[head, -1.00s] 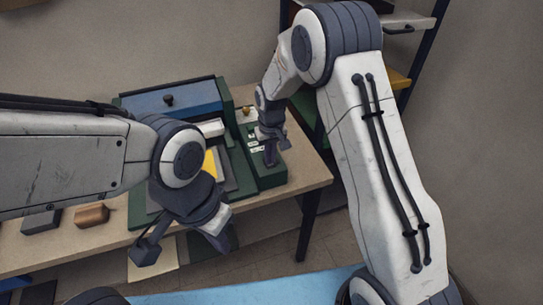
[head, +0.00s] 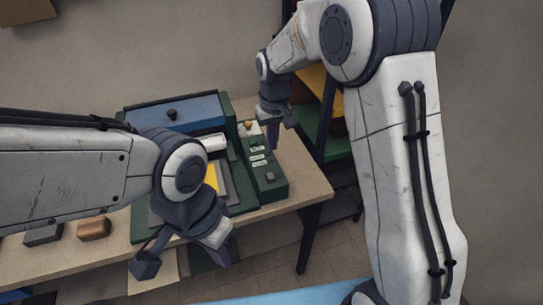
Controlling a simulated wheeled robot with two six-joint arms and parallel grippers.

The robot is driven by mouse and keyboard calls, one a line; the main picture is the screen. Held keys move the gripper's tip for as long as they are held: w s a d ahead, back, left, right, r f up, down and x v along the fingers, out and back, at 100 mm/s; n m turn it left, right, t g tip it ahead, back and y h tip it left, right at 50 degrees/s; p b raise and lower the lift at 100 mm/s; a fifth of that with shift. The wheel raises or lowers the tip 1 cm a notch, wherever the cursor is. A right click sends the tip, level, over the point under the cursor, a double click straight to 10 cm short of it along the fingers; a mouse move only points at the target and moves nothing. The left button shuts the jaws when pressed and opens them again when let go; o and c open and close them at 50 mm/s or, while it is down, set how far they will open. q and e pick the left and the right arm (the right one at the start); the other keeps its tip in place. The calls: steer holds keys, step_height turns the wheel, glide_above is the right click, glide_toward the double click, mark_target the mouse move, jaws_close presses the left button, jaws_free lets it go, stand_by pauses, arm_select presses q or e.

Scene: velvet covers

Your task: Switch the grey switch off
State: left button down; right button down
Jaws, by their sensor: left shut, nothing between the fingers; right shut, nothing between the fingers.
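The grey switch (head: 270,177) is a small block near the front end of the green control panel (head: 273,190) on the right of the green machine. It stands in plain view; its on or off position is too small to tell. My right gripper (head: 273,140) is shut and empty, pointing down over the far part of the panel, behind the switch and apart from it. My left gripper (head: 219,252) is shut and empty, in front of the table's near edge, low and left of the switch.
The machine has a blue lid (head: 175,112) and a yellow plate (head: 211,177). White labels (head: 257,150) and a brass knob (head: 248,124) are on the panel. Grey (head: 43,235) and brown (head: 94,229) blocks lie on the table (head: 305,185) at left. A shelf (head: 335,147) stands behind at right.

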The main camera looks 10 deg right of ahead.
steer(key=shift+r, duration=0.75)
steer(key=shift+s, duration=0.1)
steer(key=s+a+r+n, duration=0.2)
steer(key=s+a, duration=0.1)
steer(key=s, duration=0.6)
steer(key=s+a+r+n, duration=0.1)
steer(key=s+a+r, duration=0.15)
steer(key=s, duration=0.55)
steer(key=s+d+f+n, duration=0.1)
steer(key=s+n, duration=0.1)
steer(key=s, duration=1.2)
steer(key=shift+s+d+f+g+y, duration=0.15)
steer(key=shift+d+f+g+y, duration=0.2)
steer(key=shift+f+g+y, duration=0.05)
